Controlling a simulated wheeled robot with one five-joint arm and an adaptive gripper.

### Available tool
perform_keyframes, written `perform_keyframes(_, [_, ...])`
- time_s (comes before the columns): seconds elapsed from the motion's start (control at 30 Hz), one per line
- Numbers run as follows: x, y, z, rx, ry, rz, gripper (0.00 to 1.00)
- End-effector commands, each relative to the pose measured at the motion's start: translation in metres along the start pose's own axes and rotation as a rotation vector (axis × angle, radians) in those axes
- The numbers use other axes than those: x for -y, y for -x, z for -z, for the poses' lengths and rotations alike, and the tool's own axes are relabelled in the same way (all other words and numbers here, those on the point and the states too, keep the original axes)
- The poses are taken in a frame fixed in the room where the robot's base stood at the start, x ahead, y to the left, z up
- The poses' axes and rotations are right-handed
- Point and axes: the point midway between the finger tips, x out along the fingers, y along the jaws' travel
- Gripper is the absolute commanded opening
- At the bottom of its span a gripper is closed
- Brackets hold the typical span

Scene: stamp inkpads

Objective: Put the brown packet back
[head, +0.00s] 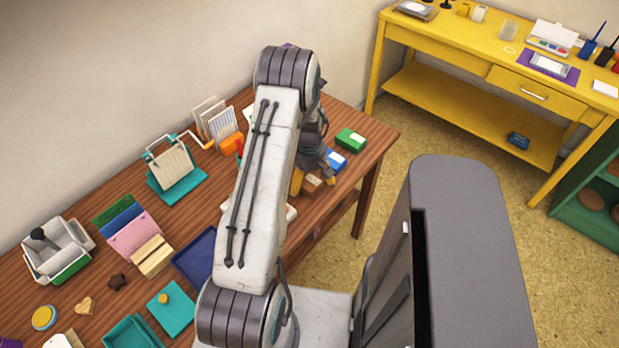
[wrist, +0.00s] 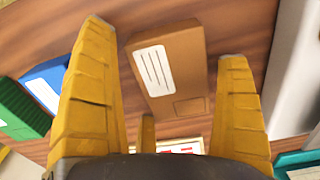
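The brown packet (wrist: 185,70), with a white lined label, lies on the brown wooden table (wrist: 235,25) in the wrist view. It shows between the yellow fingers of my gripper (wrist: 165,42), which is open, with a gap on both sides of the packet. In the head view the packet (head: 312,183) is partly hidden by my gripper (head: 313,180) near the table's right edge. A blue packet (head: 336,160) and a green packet (head: 350,140) lie in a row beyond it. Both also show at the left of the wrist view, blue (wrist: 45,82) and green (wrist: 20,110).
A white rack with cards (head: 222,122) and a teal stand (head: 175,170) are at the back. Pads (head: 130,225), a dark blue tray (head: 196,257) and a teal box (head: 132,333) are at left. A yellow desk (head: 470,55) stands apart. My arm hides the table's middle.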

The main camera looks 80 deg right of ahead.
Motion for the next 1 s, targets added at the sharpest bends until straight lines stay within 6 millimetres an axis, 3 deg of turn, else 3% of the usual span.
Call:
perform_keyframes(0.43, [0.0, 0.007, 0.0, 0.0, 0.0, -0.001, 1.0])
perform_keyframes(1.0, [0.0, 0.096, 0.001, -0.001, 0.0, -0.002, 1.0])
